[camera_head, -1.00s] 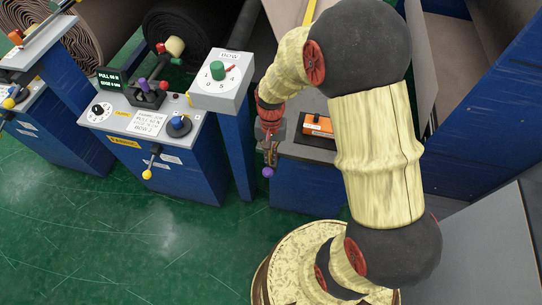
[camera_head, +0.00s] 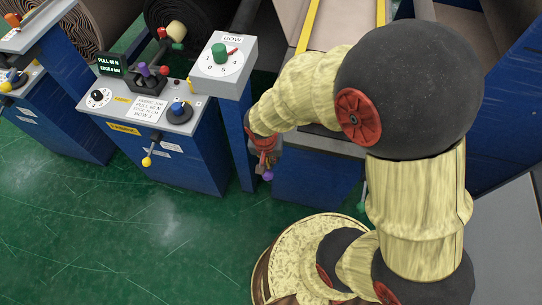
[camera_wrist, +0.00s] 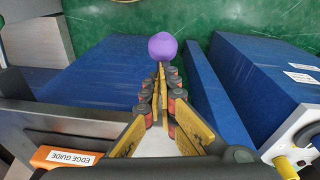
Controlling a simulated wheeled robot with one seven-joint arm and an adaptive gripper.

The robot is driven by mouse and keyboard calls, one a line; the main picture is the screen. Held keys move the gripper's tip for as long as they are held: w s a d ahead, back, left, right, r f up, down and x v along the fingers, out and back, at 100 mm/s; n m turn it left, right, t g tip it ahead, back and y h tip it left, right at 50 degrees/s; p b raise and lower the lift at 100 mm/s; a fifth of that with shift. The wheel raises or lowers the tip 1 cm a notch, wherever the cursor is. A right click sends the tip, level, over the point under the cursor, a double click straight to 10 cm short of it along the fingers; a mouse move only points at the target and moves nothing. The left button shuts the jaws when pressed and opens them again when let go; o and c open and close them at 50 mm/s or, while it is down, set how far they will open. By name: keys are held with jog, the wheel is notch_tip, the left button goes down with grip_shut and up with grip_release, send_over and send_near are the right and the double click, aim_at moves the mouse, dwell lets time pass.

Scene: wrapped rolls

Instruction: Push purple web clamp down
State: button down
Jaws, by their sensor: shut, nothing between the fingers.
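The purple web clamp shows as a purple ball-shaped knob (camera_head: 267,175) at the front of a blue cabinet, left of my arm in the head view. It is large at the top middle of the wrist view (camera_wrist: 163,46). Its lever is mostly hidden behind my fingers. My gripper (camera_wrist: 160,72) is shut, with nothing between its fingers, and its tips reach right up to the knob. I cannot tell whether they touch it. In the head view my gripper (camera_head: 266,160) is small, just above the knob and partly covered by my wrist.
An orange edge guide block (camera_wrist: 68,157) sits at the lower left of the wrist view. Green floor (camera_head: 120,230) is free in front.

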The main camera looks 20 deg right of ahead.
aim_at(267, 173)
jog(key=s+f+b, duration=0.1)
jog(key=a+f+b, duration=0.1)
jog(key=s+a+f+b, duration=0.1)
jog(key=shift+s+f, duration=0.3)
jog(key=shift+f, duration=0.05)
jog(key=shift+s+a+f+b, duration=0.2)
jog(key=shift+s+f+b, duration=0.1)
jog(key=shift+f+b, duration=0.5)
jog(key=shift+s+a+f+b, duration=0.15)
jog(key=shift+s+f+b, duration=0.1)
jog(key=shift+f+b, duration=0.45)
jog(key=shift+f, duration=0.1)
jog(key=shift+w+r+p, duration=0.2)
jog(key=shift+r+p, duration=0.15)
jog(key=shift+r, duration=0.05)
jog(key=r+p, duration=0.1)
jog(key=w+r, duration=0.1)
jog(key=r+p, duration=0.1)
jog(key=shift+w+d+r+p, duration=0.15)
jog(key=shift+d+r+p, duration=0.05)
jog(key=shift+d+p, duration=0.1)
jog(key=s+a+r+p, duration=0.2)
jog(key=s+a+r, duration=0.3)
jog(key=s, duration=0.1)
jog(key=shift+s+r, duration=0.2)
jog(key=shift+s, duration=0.05)
